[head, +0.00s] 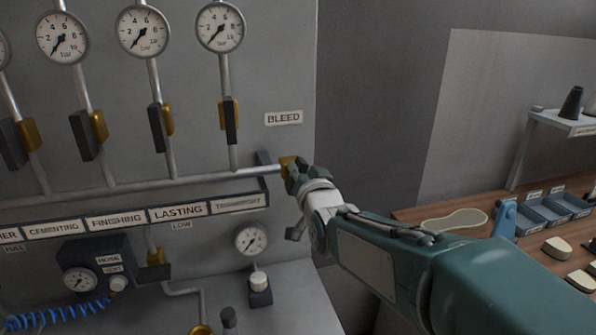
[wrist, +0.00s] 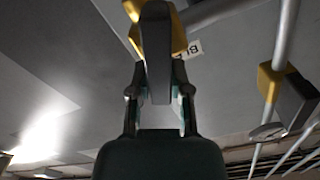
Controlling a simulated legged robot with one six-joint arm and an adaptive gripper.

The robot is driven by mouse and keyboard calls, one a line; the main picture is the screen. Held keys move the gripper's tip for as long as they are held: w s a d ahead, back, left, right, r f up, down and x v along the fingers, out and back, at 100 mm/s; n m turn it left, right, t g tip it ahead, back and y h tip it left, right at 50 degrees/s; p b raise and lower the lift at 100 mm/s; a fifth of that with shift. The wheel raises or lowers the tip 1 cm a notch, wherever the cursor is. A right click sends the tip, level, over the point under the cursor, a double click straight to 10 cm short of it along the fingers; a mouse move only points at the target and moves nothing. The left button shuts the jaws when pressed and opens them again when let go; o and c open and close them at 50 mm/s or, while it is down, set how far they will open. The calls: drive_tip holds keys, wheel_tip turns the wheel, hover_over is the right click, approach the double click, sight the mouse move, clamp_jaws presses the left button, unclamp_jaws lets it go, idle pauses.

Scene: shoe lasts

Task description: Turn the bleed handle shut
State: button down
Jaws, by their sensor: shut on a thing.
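The bleed valve has a yellow body (head: 287,163) at the right end of the horizontal pipe, below and right of the BLEED label (head: 283,118). In the wrist view, the dark grey bleed handle (wrist: 157,48) stands in front of the yellow body (wrist: 179,38) and runs up and down the picture, at an angle to the pipe. My gripper (head: 298,176) is at the valve, and its fingers (wrist: 160,88) close on both sides of the handle's near end. In the head view, my gripper hides most of the handle.
Several other yellow valves with dark handles, such as one below the right gauge (head: 230,120), sit left on the grey panel. A lower gauge (head: 252,240) and a knob (head: 259,284) are below my gripper. A wooden bench (head: 420,213) with blue bins (head: 545,212) stands right.

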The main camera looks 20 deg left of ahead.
drive_tip(key=m, duration=0.3)
drive_tip(key=shift+w+d+f+m, duration=0.15)
drive_tip(key=shift+d+f+m, duration=0.05)
drive_tip(key=shift+d+m, duration=0.1)
drive_tip(key=m, duration=0.3)
drive_tip(key=shift+w+d+f+m, duration=0.1)
drive_tip(key=shift+f+m, duration=0.2)
drive_tip(key=shift+d+f+m, duration=0.1)
drive_tip(key=shift+f+m, duration=0.15)
drive_tip(key=shift+m, duration=1.2)
drive_tip(key=shift+f+m, duration=0.25)
drive_tip(key=shift+m, duration=1.2)
drive_tip(key=shift+f+m, duration=0.15)
drive_tip(key=shift+m, duration=0.15)
drive_tip(key=c, duration=0.6)
unclamp_jaws()
drive_tip(key=shift+w+d, duration=0.1)
drive_tip(key=shift+o, duration=0.2)
drive_tip(key=shift+r, duration=0.2)
